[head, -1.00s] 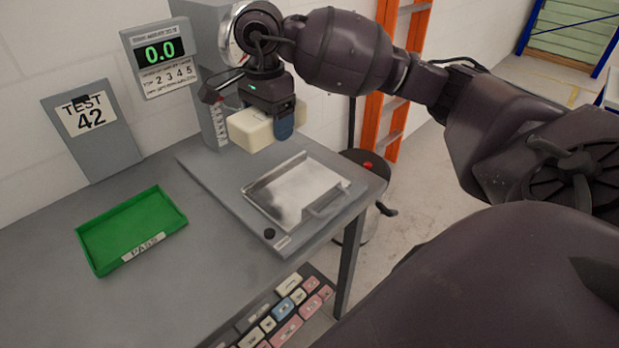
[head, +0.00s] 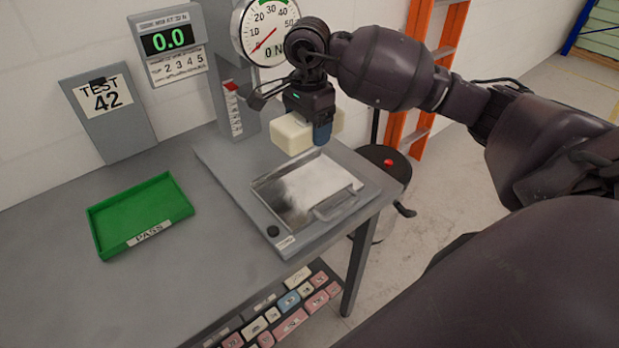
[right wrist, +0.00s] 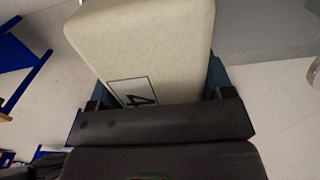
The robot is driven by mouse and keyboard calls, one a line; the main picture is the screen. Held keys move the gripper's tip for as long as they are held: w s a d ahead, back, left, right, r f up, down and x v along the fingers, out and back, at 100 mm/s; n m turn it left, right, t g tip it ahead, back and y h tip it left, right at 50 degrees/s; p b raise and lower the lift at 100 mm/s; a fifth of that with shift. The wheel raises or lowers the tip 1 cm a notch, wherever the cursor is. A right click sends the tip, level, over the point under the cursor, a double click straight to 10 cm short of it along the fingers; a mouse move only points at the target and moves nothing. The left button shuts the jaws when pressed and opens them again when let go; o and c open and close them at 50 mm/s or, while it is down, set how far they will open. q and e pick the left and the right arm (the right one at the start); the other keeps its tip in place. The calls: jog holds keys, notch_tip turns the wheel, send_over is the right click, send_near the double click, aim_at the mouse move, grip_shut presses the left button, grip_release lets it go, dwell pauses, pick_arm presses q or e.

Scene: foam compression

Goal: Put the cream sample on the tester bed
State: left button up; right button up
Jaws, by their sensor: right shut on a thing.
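The cream sample (head: 292,135) is a pale foam block held in my right gripper (head: 318,128), above the back part of the tester bed. In the right wrist view the cream sample (right wrist: 150,45) fills the space between the fingers, with a label marked 4 near the palm. The tester bed (head: 300,192) is a shiny metal tray with a handle at its front right, and its surface is bare. A gap shows between the sample and the bed. My left gripper is out of view.
A green PASS tray (head: 140,212) sits empty on the grey table at left. The tester column (head: 232,100) with a red pointer and a round dial gauge (head: 268,30) stand behind the bed. The display (head: 170,40) reads 0.0. An orange ladder (head: 425,90) leans behind.

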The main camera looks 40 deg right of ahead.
send_over(309, 187)
notch_tip(309, 187, down, 10)
jog(key=shift+f, duration=0.1)
notch_tip(309, 187, down, 4)
jog(key=shift+f+p, duration=0.1)
jog(key=shift+p, duration=0.25)
jog(key=shift+f, duration=0.25)
jog(key=o, duration=0.9)
jog(key=shift+r, duration=0.1)
